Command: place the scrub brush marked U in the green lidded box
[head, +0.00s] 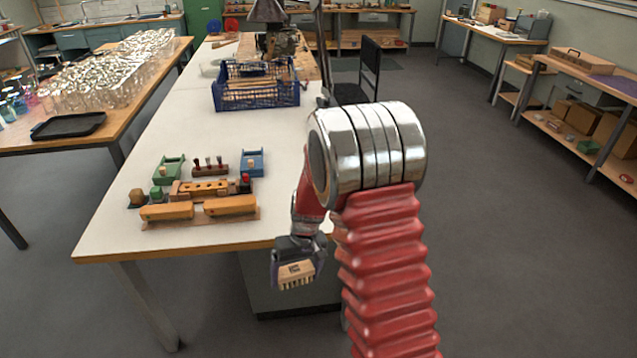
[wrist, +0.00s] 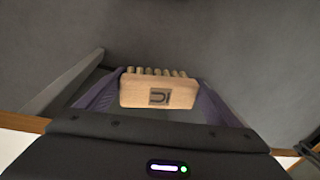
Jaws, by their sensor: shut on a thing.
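My gripper (head: 297,265) is shut on a scrub brush (head: 295,275). It holds the brush in front of the white table's near edge, below the tabletop. In the wrist view the brush (wrist: 135,94) is a pale wooden block with a dark U mark and a row of tan bristles along its far side. The purple fingers grip it at both ends. I cannot make out a green lidded box for certain. A small green object (head: 587,147) sits on the lower shelf at the far right, too small to tell whether it has a lid.
The white table (head: 215,135) holds wooden toy vehicles (head: 200,190) near its front and a blue crate (head: 256,95) farther back. A table (head: 20,137) at the left carries glassware and a black tray (head: 68,126). Clear grey floor (head: 480,200) lies to the right.

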